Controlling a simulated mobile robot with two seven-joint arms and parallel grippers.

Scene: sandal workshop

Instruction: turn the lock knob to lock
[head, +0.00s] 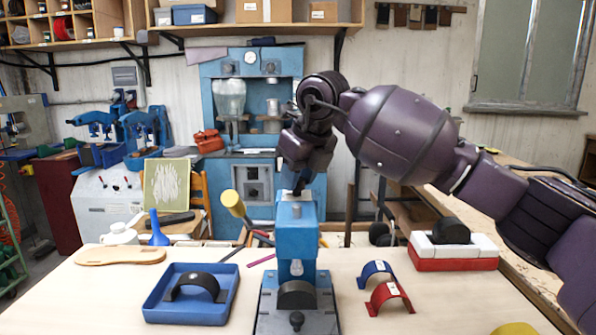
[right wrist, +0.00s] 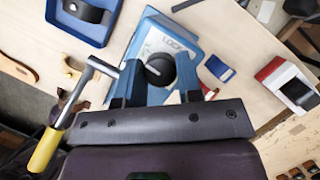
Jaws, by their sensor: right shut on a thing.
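The blue press (head: 297,232) stands on the table in the head view, with a yellow-handled lever (head: 234,204) at its left. My right gripper (head: 298,188) reaches down to the top of the press. My right gripper (right wrist: 160,84) is shut on the knob, one finger on each side. The knob is hidden in the head view, and its exact turn angle is hard to tell. My left gripper is not in view.
A blue tray (head: 153,311) with a black strap lies left of the press. Blue (head: 376,270) and red (head: 388,293) straps lie right of it. A red and white block (head: 455,262) with a black piece on top stands at the far right. A tan sole (head: 120,255) lies at left.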

